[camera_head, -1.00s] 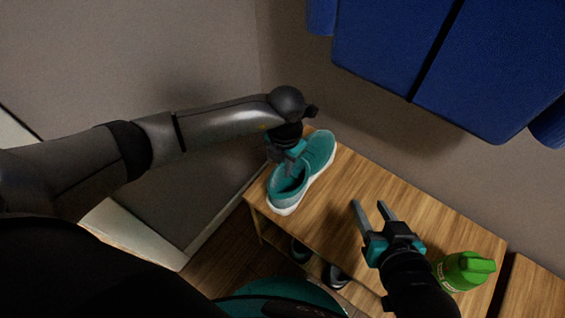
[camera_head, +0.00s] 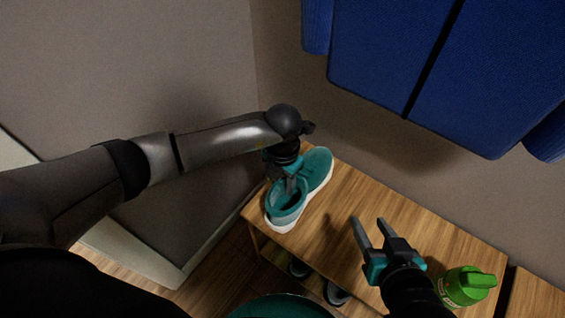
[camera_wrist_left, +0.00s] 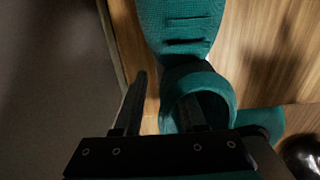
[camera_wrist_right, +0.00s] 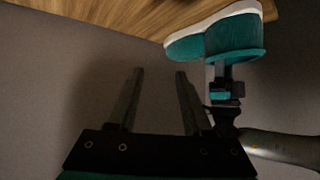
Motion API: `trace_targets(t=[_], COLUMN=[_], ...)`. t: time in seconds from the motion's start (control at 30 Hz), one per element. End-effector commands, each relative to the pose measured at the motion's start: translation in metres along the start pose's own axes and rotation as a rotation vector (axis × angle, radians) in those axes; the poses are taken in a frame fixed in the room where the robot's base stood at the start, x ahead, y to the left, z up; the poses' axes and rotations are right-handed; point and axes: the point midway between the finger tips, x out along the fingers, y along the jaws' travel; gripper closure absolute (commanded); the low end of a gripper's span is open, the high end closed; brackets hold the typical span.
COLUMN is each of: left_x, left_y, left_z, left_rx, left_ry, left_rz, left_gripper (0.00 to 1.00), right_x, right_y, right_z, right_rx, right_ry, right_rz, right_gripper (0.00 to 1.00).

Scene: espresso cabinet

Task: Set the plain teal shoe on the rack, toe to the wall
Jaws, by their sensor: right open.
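The plain teal shoe (camera_head: 318,168) with a white sole stands on the left end of the wooden rack top (camera_head: 345,195). Its toe points up and right toward the wall and its heel faces the rack's front edge. My left gripper (camera_head: 289,186) is at the shoe's opening. In the left wrist view, its fingers are apart: one is over the opening of the shoe (camera_wrist_left: 182,35), the other outside its side, with a gap. My right gripper (camera_head: 368,226) is open and empty above the middle of the rack. The right wrist view also shows the shoe (camera_wrist_right: 234,36).
A green bottle (camera_head: 466,287) stands at the right end of the rack. Dark shoes (camera_head: 336,293) show partly below the top. Blue padded panels (camera_head: 400,60) hang on the wall above. A grey wall (camera_head: 180,80) is at the left. The middle of the rack top is bare.

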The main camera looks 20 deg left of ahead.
Motion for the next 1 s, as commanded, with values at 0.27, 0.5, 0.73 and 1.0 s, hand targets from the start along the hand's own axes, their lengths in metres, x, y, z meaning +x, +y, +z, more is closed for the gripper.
trace_targets(t=[0.27, 0.5, 0.73, 1.0], left_x=[-0.021, -0.039, -0.056, -0.098], left_y=[0.001, 0.0, 0.001, 0.0], left_z=[0.0, 0.0, 0.001, 0.001], left_rx=[-0.001, 0.0, 0.0, 0.001], left_ry=[-0.001, -0.001, -0.001, -0.003], left_rz=[0.001, 0.0, 0.001, 0.001], left_gripper=[0.6, 0.6, 0.6, 0.6], right_x=[-0.012, -0.029, -0.049, -0.051], right_y=[0.016, 0.03, 0.043, 0.053], right_z=[0.007, 0.016, 0.024, 0.049], right_rx=[-0.01, -0.009, -0.001, 0.013], right_ry=[-0.153, -0.297, -0.434, -0.58], right_rz=[0.045, 0.086, 0.126, 0.153], right_gripper=[0.5, 0.5, 0.5, 0.5])
